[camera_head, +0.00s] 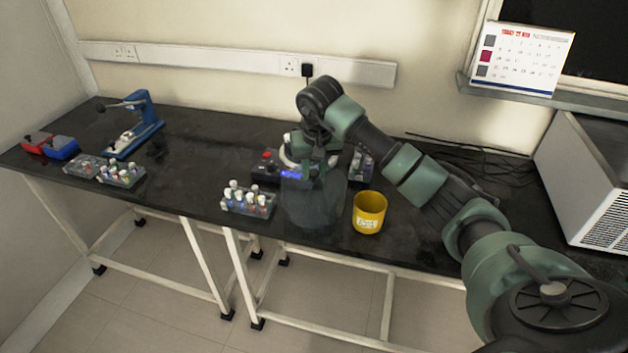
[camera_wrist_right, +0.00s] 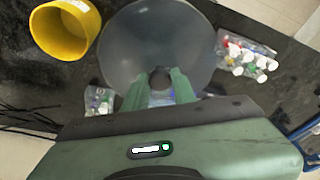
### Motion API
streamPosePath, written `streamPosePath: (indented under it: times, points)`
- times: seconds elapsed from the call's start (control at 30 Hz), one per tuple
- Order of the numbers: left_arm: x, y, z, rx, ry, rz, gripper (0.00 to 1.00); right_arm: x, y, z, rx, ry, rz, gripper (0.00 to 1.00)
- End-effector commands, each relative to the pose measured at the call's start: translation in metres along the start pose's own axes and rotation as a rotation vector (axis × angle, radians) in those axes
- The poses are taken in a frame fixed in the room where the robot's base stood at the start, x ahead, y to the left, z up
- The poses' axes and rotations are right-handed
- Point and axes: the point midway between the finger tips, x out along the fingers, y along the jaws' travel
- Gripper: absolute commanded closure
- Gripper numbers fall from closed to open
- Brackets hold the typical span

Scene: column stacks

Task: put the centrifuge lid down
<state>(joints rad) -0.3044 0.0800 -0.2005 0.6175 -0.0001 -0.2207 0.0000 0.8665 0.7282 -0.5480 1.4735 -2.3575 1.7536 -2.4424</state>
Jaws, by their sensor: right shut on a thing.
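The centrifuge lid (camera_head: 314,205) is a translucent grey round cover. In the head view it hangs in front of the centrifuge, over the bench's front part. My right gripper (camera_head: 312,168) is shut on it, and the arm above partly hides the hold. In the right wrist view my two green fingers (camera_wrist_right: 160,82) close on the knob at the middle of the lid (camera_wrist_right: 150,35). The centrifuge (camera_head: 266,166) has a red button, a blue lit display and a pale rim; my arm and the lid hide much of it. My left gripper is not in view.
A yellow cup (camera_head: 369,213) stands close to the right of the lid. A tube rack (camera_head: 248,203) stands close to its left. Another rack (camera_head: 362,166) is behind the cup. The black bench (camera_head: 195,160) has free room farther left, before the blue press (camera_head: 145,125).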

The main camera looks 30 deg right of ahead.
Motion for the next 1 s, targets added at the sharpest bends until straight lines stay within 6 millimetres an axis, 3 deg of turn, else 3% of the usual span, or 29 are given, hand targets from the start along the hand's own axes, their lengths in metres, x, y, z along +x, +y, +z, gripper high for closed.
streamPosePath:
  times: [0.33, 0.7, 0.73, 0.77, 0.8, 1.0]
  points:
    - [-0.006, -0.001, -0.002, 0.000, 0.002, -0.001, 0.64, 0.036, 0.000, 0.011, 0.000, -0.002, -0.001, 1.00]
    - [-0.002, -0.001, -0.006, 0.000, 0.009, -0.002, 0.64, 0.042, 0.001, 0.011, -0.001, 0.001, 0.001, 1.00]
    - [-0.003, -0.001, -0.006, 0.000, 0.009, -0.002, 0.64, 0.041, 0.000, 0.011, -0.001, 0.000, 0.001, 0.66]
    - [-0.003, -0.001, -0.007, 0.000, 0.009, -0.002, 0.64, 0.040, 0.000, 0.011, -0.001, 0.000, 0.001, 0.57]
    - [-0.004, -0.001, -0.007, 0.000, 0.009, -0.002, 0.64, 0.040, 0.000, 0.011, -0.001, 0.000, 0.000, 0.52]
    - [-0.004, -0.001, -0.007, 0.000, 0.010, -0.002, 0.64, 0.040, 0.000, 0.011, -0.001, 0.000, 0.000, 0.52]
